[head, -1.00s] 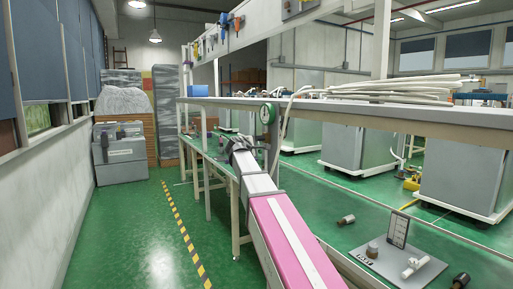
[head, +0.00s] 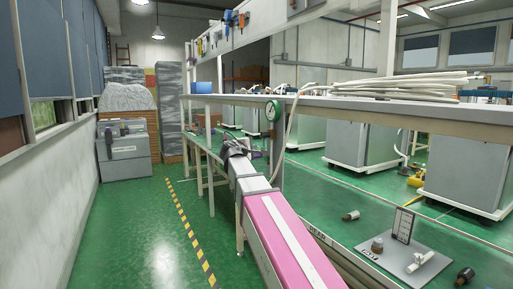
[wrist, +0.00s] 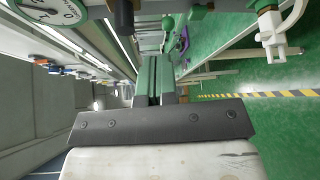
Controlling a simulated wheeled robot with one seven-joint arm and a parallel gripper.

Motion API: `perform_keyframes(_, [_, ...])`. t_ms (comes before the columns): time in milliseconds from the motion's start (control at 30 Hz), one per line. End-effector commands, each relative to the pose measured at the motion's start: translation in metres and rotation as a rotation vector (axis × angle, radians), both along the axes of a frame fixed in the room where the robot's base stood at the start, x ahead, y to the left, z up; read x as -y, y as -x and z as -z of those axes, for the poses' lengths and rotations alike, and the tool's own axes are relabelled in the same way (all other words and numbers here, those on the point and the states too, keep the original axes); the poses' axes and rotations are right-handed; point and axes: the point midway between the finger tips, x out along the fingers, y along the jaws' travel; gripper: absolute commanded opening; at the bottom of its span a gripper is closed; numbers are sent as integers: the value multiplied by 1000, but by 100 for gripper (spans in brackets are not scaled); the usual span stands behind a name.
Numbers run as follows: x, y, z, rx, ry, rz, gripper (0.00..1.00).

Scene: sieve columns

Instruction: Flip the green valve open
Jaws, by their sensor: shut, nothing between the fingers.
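I cannot pick out a green valve with certainty. In the wrist view a small green rounded part (wrist: 168,22) shows beyond the fingers near the top; it is too small to tell whether it is a valve handle. My gripper (wrist: 154,80) is shut and empty, its two fingers side by side.
A green-rimmed dial gauge (head: 272,110) stands by the shelf edge (head: 350,111), right of my gripper. A grey plate (head: 405,260) with a white fitting (head: 420,262) lies at lower right. The aisle floor (head: 150,230) at left is clear.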

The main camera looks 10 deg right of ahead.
Motion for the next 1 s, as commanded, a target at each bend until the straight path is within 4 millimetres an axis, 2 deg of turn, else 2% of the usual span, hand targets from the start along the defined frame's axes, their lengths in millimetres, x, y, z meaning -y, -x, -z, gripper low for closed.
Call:
perform_keyframes(33, [-7,12,1,0,0,-2,0])
perform_keyframes(100, [-15,21,1,0,-1,-2,0])
perform_keyframes(300, [-29,38,0,1,-1,-1,0])
perform_keyframes(800, [-34,43,1,-1,-3,1,0])
perform_keyframes(867, [-32,44,8,-8,-17,4,0])
perform_keyframes(933, [-27,46,24,-23,-53,12,0])
perform_keyframes(1000, [-20,49,52,-47,-116,27,0])
